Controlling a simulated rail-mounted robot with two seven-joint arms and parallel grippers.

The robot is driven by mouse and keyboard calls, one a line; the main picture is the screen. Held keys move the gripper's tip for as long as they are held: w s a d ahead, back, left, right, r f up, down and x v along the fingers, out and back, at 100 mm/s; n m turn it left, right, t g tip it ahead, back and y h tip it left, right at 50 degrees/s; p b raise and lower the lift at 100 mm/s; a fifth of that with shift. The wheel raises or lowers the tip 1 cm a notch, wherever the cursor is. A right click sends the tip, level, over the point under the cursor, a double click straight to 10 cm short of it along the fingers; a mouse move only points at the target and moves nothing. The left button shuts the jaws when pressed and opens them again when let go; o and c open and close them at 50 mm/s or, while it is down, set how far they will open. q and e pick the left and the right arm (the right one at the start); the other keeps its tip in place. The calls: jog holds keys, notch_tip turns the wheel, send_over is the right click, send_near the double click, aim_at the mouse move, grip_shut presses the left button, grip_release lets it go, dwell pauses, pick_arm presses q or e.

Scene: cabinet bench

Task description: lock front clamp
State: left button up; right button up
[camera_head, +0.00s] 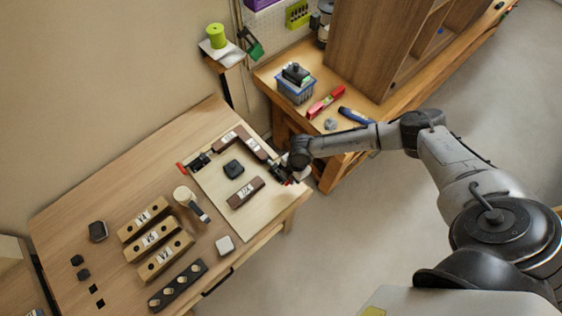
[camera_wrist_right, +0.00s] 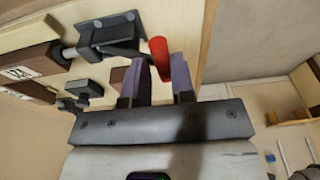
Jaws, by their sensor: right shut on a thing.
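The front clamp (camera_wrist_right: 110,35) is a dark grey metal toggle clamp on the edge of the pale board (camera_head: 222,198), with a red handle (camera_wrist_right: 160,58). In the wrist view its plunger points left towards a brown block (camera_wrist_right: 32,62). My right gripper (camera_wrist_right: 162,76) has its two purple fingers on either side of the red handle and is shut on it. In the head view my right gripper (camera_head: 284,176) is at the board's right edge and hides much of this clamp. My left gripper is not in view.
A second clamp (camera_head: 200,162) with a red handle stands at the board's far left corner. Brown blocks (camera_head: 246,192) and a black knob-like piece (camera_head: 233,169) are on the board. Wooden blocks (camera_head: 155,235), a mallet (camera_head: 191,203) and a dark rack (camera_head: 178,285) lie left of it.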

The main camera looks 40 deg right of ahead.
jog(key=shift+f, duration=0.15)
jog(key=shift+s+f, duration=0.1)
jog(key=shift+o, duration=0.9)
jog(key=o, duration=0.4)
notch_tip(320, 180, up, 3)
jog(key=p, duration=0.3)
notch_tip(320, 180, up, 4)
jog(key=p, duration=0.3)
dwell(0.3)
